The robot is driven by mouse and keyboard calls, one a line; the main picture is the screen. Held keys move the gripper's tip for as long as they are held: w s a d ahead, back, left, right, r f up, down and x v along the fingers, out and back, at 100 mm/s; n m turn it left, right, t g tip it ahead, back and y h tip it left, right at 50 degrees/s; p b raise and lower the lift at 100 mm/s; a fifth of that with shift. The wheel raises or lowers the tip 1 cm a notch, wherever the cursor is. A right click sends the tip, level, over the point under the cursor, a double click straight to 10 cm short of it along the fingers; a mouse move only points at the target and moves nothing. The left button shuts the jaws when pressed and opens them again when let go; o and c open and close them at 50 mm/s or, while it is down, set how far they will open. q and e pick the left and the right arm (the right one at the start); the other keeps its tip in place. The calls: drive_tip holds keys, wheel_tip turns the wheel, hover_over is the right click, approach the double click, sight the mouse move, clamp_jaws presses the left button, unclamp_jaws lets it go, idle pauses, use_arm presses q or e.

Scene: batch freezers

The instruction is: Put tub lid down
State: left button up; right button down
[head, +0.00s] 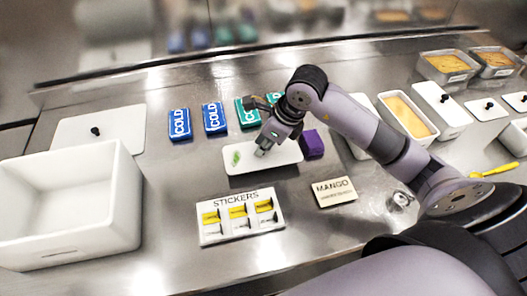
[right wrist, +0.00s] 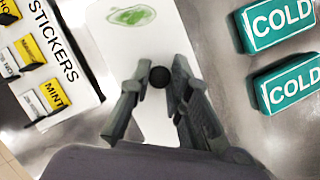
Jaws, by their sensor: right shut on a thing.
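The tub lid (head: 238,169) is a flat white panel with a green smear near its left end. It lies level at the middle of the steel counter, or just over it; I cannot tell if it touches. My right gripper (head: 263,151) is above it, pointing down. In the right wrist view, the fingers (right wrist: 153,88) are shut on the lid's round black knob (right wrist: 158,77), and the smear shows beyond it. My left gripper is out of view.
A purple block (head: 313,143) stands close right of the lid. A stickers board (head: 241,235) and a mango card (head: 334,192) lie in front. Blue and teal cold packs (head: 214,117) lie behind. A white bin (head: 125,220) stands left; tubs (head: 433,131) stand right.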

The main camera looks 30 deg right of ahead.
wheel_tip(320, 180, up, 16)
drive_tip(key=shift+r+b, duration=0.25)
drive_tip(key=shift+b, duration=0.2)
